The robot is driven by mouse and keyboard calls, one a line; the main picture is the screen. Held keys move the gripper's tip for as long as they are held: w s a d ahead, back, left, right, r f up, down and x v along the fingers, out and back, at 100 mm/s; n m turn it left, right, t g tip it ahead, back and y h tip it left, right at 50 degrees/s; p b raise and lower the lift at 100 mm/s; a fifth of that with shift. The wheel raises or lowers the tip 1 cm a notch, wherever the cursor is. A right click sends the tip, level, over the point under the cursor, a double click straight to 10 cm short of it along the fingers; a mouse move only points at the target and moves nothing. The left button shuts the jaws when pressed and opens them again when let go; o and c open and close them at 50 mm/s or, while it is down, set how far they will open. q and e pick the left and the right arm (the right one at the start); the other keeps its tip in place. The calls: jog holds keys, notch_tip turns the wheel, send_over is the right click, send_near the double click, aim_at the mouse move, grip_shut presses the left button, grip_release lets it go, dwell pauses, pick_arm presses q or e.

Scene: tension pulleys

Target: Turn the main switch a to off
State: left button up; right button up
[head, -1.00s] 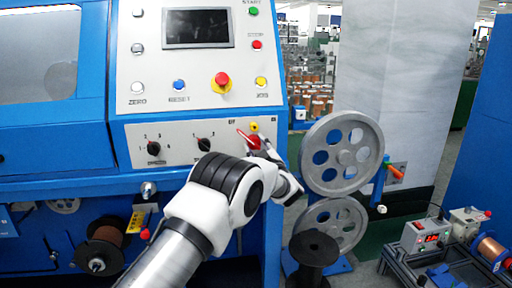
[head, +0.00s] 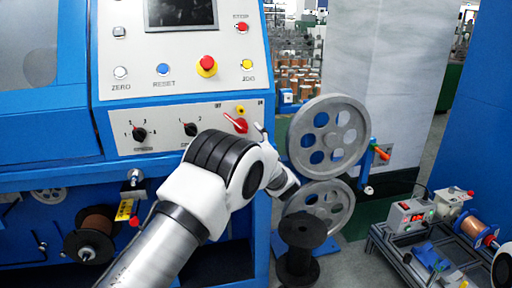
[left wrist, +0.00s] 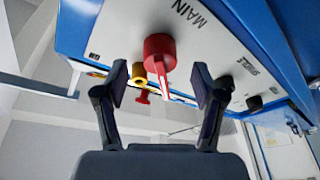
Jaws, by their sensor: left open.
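The main switch (head: 236,123) is a red knob with a pale-edged lever at the right end of the grey lower panel. In the head view its lever points up and left. The left wrist view shows the red switch (left wrist: 159,50) beside the printed word MAIN. My left gripper (left wrist: 165,85) is open, with one finger on each side of the switch in that view; I see no contact. In the head view my left gripper (head: 268,150) is just right of the switch, partly hidden by my wrist. My right gripper is out of view.
Two selector knobs (head: 190,129) sit left of the switch. A red stop button (head: 207,64) is above, and a small yellow part (head: 240,110) is close to the switch. A grey pulley wheel (head: 328,137) stands to the right, with a black spool (head: 299,245) below.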

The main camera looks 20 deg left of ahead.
pick_arm(q)
jog(key=v, duration=0.8)
